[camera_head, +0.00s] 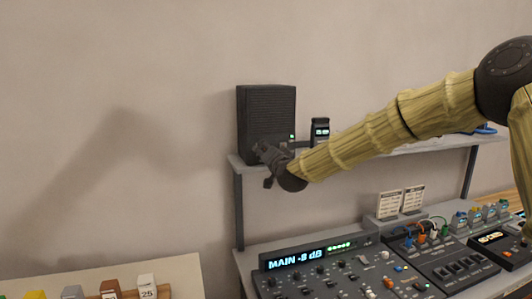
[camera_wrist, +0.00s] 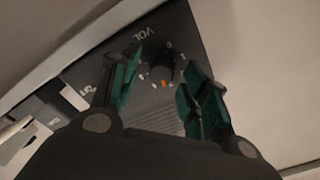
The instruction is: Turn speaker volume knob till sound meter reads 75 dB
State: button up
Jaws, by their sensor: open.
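The black speaker (camera_head: 266,112) stands upright at the left end of the grey shelf. Its volume knob (camera_wrist: 162,74), dark with an orange mark near it, shows in the wrist view under the letters VOL; the head view hides it behind my gripper. My gripper (camera_head: 268,151) is at the lower front of the speaker. In the wrist view my gripper (camera_wrist: 160,80) is open, with one green-padded finger on each side of the knob and gaps between. The small black sound meter (camera_head: 320,131) stands right of the speaker; its lit reading is too small to read.
The grey shelf (camera_head: 420,146) runs right from the speaker, under my arm. Below is a mixing console (camera_head: 335,278) reading MAIN -8 dB, with cables and two white cards (camera_head: 400,202) behind. A table (camera_head: 110,278) with small blocks is at lower left.

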jog(key=v, duration=1.1)
jog(key=shift+s, duration=0.15)
jog(key=shift+d+r, duration=0.1)
jog(key=shift+d, duration=0.05)
